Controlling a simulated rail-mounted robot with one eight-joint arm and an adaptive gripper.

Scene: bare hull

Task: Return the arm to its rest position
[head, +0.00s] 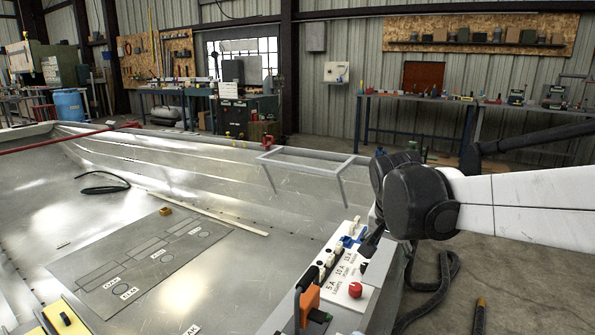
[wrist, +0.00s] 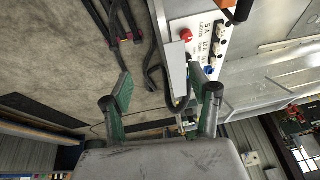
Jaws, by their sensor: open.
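My arm comes in from the right in the head view, with white links and a dark rounded joint (head: 415,200) over the right edge of the metal hull (head: 240,165). In the wrist view my gripper (wrist: 160,82) has its two green and grey fingers spread apart, with nothing held between them. In the head view I cannot clearly make out the fingers near the dark joint. The white switch panel (head: 338,280) with a red button (head: 355,290) lies below and left of the joint. The panel also shows at the top of the wrist view (wrist: 196,20).
An orange-handled tool (head: 308,303) stands by the panel. A black cable (head: 445,275) hangs to the floor beside the hull. A grey marked mat (head: 140,265) lies in the hull, and a metal frame (head: 310,155) stands on its far edge. Workbenches (head: 420,97) line the wall.

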